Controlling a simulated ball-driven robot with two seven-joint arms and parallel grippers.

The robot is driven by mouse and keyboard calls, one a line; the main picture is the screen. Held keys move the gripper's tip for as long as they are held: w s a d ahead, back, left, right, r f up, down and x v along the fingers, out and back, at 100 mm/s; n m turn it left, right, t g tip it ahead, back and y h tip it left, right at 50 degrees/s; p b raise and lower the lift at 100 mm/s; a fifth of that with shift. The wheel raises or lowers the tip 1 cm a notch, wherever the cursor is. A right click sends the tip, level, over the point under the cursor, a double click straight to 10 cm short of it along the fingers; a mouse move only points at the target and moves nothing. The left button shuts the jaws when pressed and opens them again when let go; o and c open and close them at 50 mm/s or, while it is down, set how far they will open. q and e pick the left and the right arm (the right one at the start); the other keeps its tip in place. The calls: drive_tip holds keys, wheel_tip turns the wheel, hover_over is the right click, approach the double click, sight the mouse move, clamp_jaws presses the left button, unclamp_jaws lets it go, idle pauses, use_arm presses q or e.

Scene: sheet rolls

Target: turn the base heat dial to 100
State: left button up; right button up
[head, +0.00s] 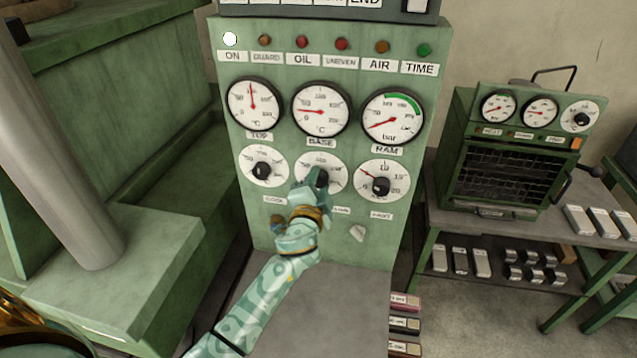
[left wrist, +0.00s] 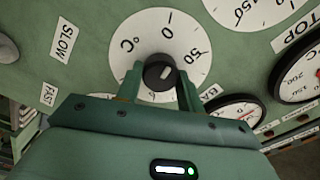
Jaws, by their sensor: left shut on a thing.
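The base heat dial (head: 336,183) is the middle white dial on the green panel, below the BASE label (head: 321,143). My left gripper (head: 316,183) is at its black knob and hides part of the dial face. In the left wrist view the knob (left wrist: 160,72) sits between the two fingers of my left gripper (left wrist: 160,84), which is shut on it. The dial face (left wrist: 150,30) shows °C, 0 and 50; the fingers and palm cover other marks, and 100 cannot be read. The base gauge (head: 321,95) above has its red needle pointing left. My right gripper is not in view.
Another dial (head: 263,180) is close on the left and a third dial (head: 395,188) on the right, both with black knobs. A grey surface (head: 320,305) lies in front of the panel. A green oven (head: 510,160) stands on a bench at right.

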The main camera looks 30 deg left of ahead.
use_arm(q)
drive_tip(key=m, duration=0.4)
drive_tip(key=shift+m+p, duration=0.3)
drive_tip(key=shift+m, duration=0.1)
drive_tip(key=m+p, duration=0.1)
drive_tip(key=m, duration=0.4)
drive_tip(key=shift+a, duration=0.1)
drive_tip(key=m+p, duration=0.2)
drive_tip(key=m, duration=0.3)
drive_tip(key=shift+m, duration=0.4)
drive_tip(key=shift+m+p, duration=0.85)
drive_tip(key=shift+m, duration=1.45)
drive_tip(key=o, duration=1)
drive_tip(key=shift+w+f, duration=0.1)
